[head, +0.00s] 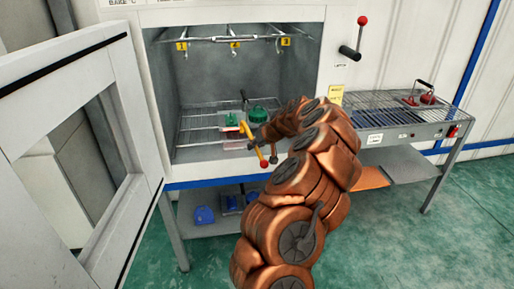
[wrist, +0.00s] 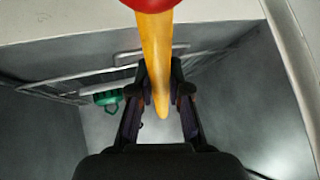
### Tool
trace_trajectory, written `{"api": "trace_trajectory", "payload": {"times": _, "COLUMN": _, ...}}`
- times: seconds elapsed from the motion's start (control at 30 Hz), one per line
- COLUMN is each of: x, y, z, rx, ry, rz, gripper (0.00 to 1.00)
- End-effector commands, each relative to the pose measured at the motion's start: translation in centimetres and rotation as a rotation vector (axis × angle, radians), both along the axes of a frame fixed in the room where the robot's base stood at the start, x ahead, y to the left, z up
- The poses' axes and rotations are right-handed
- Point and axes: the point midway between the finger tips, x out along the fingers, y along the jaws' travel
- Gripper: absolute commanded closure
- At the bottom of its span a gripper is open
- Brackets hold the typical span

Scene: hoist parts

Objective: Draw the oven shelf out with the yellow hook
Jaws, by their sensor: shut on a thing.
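The oven (head: 225,60) stands open in the head view. Its wire shelf (head: 195,128) lies inside and carries a green lidded pot (head: 258,113) and smaller green and red items. My gripper (head: 256,138) is at the oven mouth, in front of the shelf's right part. It is shut on the yellow hook (head: 251,139), which slants down toward the front to a red knob (head: 263,163). In the wrist view the yellow hook (wrist: 156,60) runs between the fingers (wrist: 162,100). Whether the hook's far end touches the shelf cannot be told.
The open oven door (head: 75,75) stands at the left. Yellow numbered tags (head: 235,43) hang on a rail inside the oven. A wire-topped side table (head: 390,115) with a red item (head: 428,98) stands right. Blue items (head: 204,215) lie on the lower shelf.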

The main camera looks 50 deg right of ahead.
Motion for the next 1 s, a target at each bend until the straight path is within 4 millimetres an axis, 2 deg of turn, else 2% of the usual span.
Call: {"api": "trace_trajectory", "payload": {"times": 1.0, "x": 0.2, "y": -0.2, "z": -6.3, "rx": -0.003, "ry": -0.003, "rz": -0.001, "gripper": 1.00}}
